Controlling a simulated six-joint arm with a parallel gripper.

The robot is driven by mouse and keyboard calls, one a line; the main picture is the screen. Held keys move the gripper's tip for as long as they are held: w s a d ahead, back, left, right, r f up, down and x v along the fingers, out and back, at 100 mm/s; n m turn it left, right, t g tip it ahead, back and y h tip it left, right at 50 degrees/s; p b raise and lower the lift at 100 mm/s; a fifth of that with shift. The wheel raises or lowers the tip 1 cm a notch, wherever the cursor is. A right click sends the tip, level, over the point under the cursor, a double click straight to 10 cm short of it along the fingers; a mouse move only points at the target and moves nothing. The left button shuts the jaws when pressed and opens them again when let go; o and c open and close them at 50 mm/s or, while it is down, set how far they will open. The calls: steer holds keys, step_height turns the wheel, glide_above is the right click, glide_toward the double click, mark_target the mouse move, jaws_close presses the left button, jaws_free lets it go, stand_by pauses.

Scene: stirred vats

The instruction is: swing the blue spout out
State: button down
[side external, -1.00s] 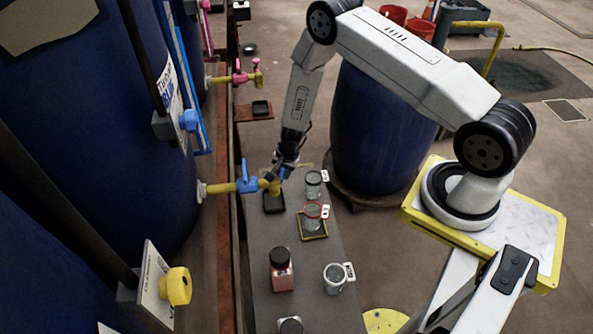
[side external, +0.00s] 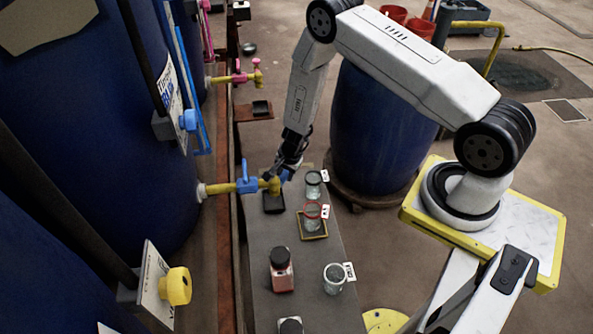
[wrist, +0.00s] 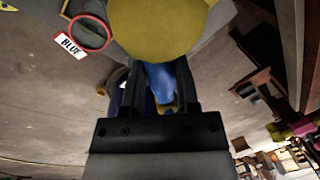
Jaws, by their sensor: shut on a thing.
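The blue spout's yellow pipe (side external: 222,188) comes out of the large blue vat at left, with a blue valve handle (side external: 247,178) standing up on it. The yellow outlet end (side external: 273,186) hangs over the bench. My gripper (side external: 282,172) is at this outlet end, pointing down, and hides part of it. In the wrist view the round yellow spout part (wrist: 160,28) fills the top. My gripper (wrist: 160,85) there is shut on a blue piece (wrist: 160,80) between its fingers, just below the yellow part.
A black tray (side external: 273,204) lies on the bench under the spout. Glass jars (side external: 313,182), one with a red rim (side external: 312,214), stand to the right, and a dark-capped red bottle (side external: 281,270) stands nearer. A blue barrel (side external: 375,130) stands behind. A pink-handled spout (side external: 240,76) is farther back.

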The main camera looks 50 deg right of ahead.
steer(key=shift+c, duration=1.8)
jaws_free()
steer(key=shift+r, duration=0.15)
step_height(320, 180, up, 7)
steer(key=s, duration=0.1)
steer(key=shift+s+r, duration=0.2)
steer(key=shift+s, duration=0.05)
steer(key=shift+d, duration=0.1)
steer(key=shift+c, duration=0.2)
